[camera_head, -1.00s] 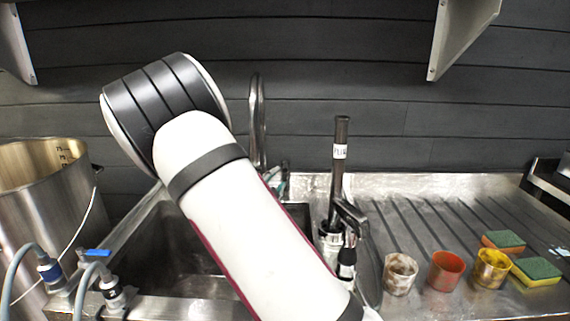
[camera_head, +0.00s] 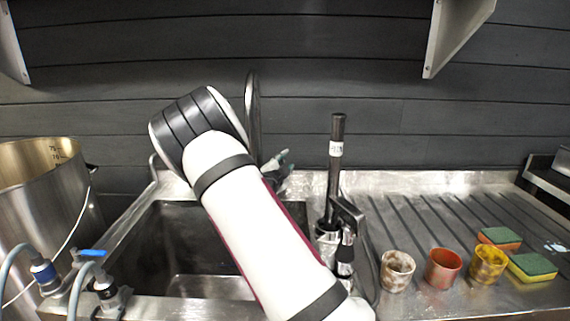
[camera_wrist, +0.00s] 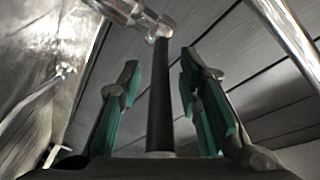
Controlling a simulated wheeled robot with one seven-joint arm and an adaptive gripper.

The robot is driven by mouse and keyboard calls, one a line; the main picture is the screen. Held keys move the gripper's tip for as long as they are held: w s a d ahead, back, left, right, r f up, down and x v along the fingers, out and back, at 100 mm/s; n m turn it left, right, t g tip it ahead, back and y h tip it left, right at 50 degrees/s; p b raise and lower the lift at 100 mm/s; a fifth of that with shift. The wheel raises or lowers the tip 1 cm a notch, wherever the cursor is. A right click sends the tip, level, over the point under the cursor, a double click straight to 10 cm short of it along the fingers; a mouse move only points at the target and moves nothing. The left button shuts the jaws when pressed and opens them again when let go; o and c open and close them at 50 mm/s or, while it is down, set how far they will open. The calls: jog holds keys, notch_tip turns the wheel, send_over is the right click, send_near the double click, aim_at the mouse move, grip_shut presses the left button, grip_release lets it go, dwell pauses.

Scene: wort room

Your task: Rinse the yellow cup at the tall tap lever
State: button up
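The yellow cup (camera_head: 487,266) stands upright on the ribbed drainboard at the right, the rightmost of three cups. The tall tap lever (camera_head: 336,165), a dark upright post with a white label, stands at the sink's right rim. My gripper (camera_head: 281,162) shows partly behind my arm, left of the lever, over the back of the sink. In the wrist view its teal fingers (camera_wrist: 160,100) are open and apart. A dark post, which looks like the lever (camera_wrist: 160,115), appears between them; I cannot tell how deep it lies. The fingers hold nothing visible.
A white-brown cup (camera_head: 397,272) and an orange-red cup (camera_head: 443,268) stand left of the yellow one. Two sponges (camera_head: 533,266) (camera_head: 499,238) lie at the right. The sink basin (camera_head: 185,235) is open. A steel pot (camera_head: 40,215) and hoses (camera_head: 85,285) are at the left.

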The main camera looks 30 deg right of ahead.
grip_shut()
jog(key=shift+s+d+n+t+y, duration=0.15)
jog(key=shift+d+n+t+y, duration=0.25)
jog(key=shift+n+t+y, duration=0.4)
jog(key=shift+s+d+n+t+y, duration=0.1)
jog(key=shift+d+n+t+y, duration=0.25)
jog(key=shift+n+t+y, duration=0.4)
grip_release()
